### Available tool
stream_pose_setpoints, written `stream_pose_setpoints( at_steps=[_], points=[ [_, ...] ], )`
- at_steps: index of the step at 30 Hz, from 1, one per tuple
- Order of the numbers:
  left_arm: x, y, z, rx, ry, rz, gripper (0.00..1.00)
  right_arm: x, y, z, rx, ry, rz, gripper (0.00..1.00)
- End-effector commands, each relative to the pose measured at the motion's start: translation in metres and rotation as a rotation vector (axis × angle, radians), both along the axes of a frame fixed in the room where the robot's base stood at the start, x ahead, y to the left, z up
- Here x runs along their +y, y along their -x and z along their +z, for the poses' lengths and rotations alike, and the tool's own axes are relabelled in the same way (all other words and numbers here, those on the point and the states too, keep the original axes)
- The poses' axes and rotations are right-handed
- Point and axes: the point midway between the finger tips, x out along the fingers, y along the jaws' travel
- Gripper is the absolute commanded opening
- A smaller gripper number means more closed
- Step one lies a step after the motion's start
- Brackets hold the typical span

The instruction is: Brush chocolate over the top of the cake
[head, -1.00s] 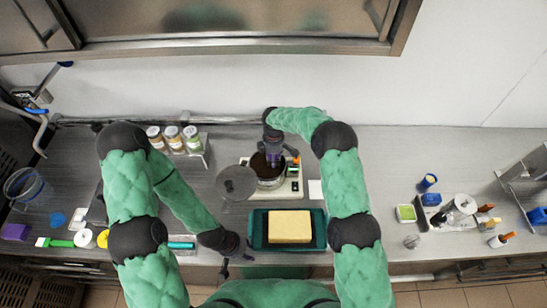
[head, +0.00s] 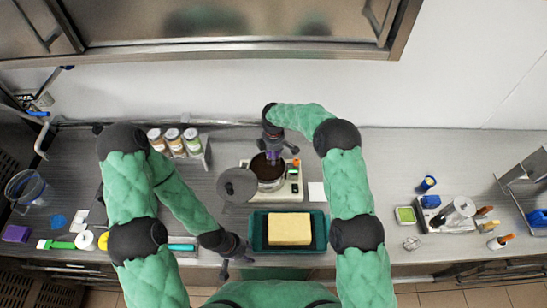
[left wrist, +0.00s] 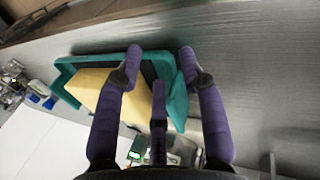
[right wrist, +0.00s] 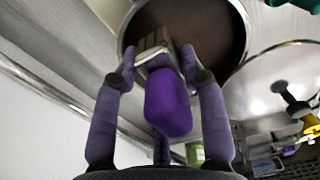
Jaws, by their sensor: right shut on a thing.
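The yellow rectangular cake (head: 290,229) lies in a dark green tray (head: 257,240) at the front middle of the counter. A metal pot (head: 270,181) of dark brown chocolate stands behind it on a scale-like base. My right gripper (right wrist: 160,75) is shut on a purple-handled brush (right wrist: 168,105), pointing down over the chocolate; its pale bristle end is at the pot's opening. Whether the bristles touch the chocolate I cannot tell. My left gripper (head: 236,250) is open and empty, left of the tray; the left wrist view shows its fingers apart (left wrist: 160,65) near the tray's edge.
A round grey lid-like disc (head: 237,185) is left of the pot. Several spice jars (head: 173,140) stand in a rack behind. Small tools and a purple block (head: 16,233) lie at the left; bottles and containers (head: 460,207) at the right.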

Motion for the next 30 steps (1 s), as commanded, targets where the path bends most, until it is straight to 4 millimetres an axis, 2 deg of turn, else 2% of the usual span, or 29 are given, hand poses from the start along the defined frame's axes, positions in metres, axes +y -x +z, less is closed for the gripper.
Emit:
stream_pose_setpoints(
  at_steps=[13,30],
  points=[
    [0.000,0.000,0.009,0.000,0.000,0.000,0.40,0.000,-0.001,0.032,-0.003,-0.001,-0.001,0.16],
    [0.000,0.000,0.009,0.000,0.000,0.000,0.40,0.000,-0.001,0.036,-0.003,-0.001,0.000,0.16]
  ],
)
